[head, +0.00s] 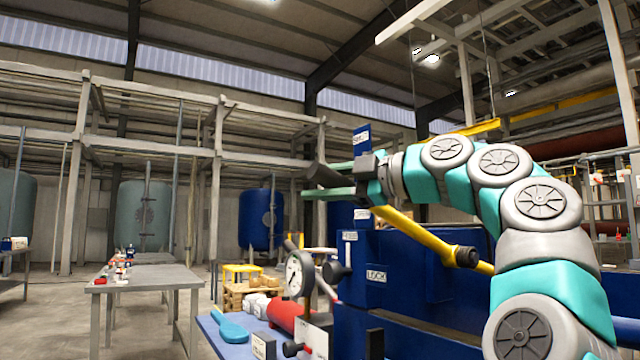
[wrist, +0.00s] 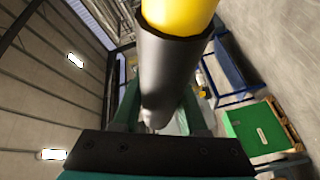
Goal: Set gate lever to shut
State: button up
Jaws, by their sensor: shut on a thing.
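The gate lever is a yellow bar (head: 425,237) with a dark grey grip (head: 322,175). It slopes up to the left from a dark hub (head: 466,257) on the blue press (head: 410,265). My gripper (head: 328,179) is shut on the grip, with one green finger above and one below it. In the wrist view the grip (wrist: 168,75) runs between the fingers, with the yellow bar (wrist: 178,14) at the top. A small blue sign (head: 361,139) stands just above my gripper; its lettering is too small to read surely. A pale label (head: 362,213) sits below.
A plate marked LOCK (head: 376,276) and a dark knob (head: 337,271) are on the press front. A gauge (head: 298,273), a red cylinder (head: 287,315) and a blue-handled tool (head: 230,328) are on the blue bench (head: 215,343). A grey table (head: 150,280) stands left, with open floor around.

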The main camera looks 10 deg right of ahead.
grip_shut()
dwell(0.5)
dwell(0.4)
